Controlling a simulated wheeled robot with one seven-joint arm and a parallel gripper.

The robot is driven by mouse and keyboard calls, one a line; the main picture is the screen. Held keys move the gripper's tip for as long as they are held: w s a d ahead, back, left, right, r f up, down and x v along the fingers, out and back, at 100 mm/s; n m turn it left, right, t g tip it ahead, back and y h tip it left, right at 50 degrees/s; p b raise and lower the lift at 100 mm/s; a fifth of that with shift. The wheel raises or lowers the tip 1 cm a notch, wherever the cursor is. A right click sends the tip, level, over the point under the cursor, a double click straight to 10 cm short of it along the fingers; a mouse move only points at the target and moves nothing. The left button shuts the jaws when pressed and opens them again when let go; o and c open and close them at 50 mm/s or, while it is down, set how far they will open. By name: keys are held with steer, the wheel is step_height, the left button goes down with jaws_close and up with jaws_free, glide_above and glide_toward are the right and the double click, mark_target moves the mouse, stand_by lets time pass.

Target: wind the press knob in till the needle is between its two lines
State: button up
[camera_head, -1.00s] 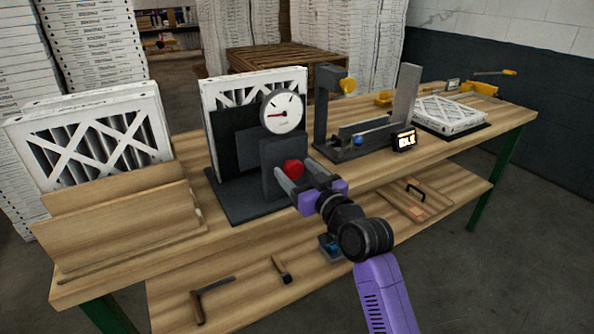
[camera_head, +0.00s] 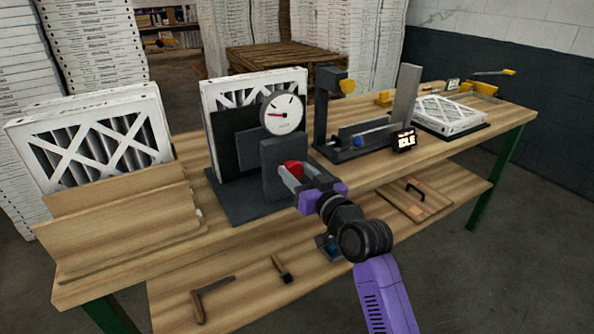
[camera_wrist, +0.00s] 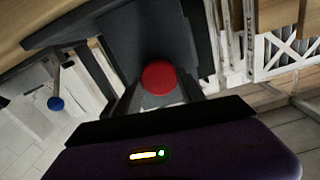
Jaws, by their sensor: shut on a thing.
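The press (camera_head: 284,170) is a dark grey block and plates on a dark base, with a white boxed filter (camera_head: 210,92) standing in it. Its red knob (camera_head: 294,168) faces me at the front. The knob also shows in the wrist view (camera_wrist: 159,78), between the two fingers. My gripper (camera_head: 287,173) is shut on the red knob. The round white gauge (camera_head: 284,112) sits on top of the press. Its red needle points left. The gauge's two lines are too small to make out clearly.
A wooden stand (camera_head: 125,225) with filters (camera_head: 95,140) is at the left. A second fixture (camera_head: 345,150) with a blue knob and a small display (camera_head: 404,140) reading "IDLE" stands to the right. A filter (camera_head: 447,114) lies flat farther right. Tools lie on the lower shelf (camera_head: 240,290).

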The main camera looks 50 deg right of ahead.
steer(key=m+p, duration=0.2)
steer(key=m, duration=0.2)
steer(key=shift+d+r, duration=0.1)
steer(key=shift+f+m+p, duration=0.2)
steer(key=shift+m+p, duration=1.2)
steer(key=shift+m, duration=1)
steer(key=shift+d, duration=0.1)
steer(key=o, duration=1.3)
steer(key=shift+s, duration=0.15)
steer(key=b+v, duration=0.1)
steer(key=v, duration=0.6)
steer(key=shift+s, duration=0.3)
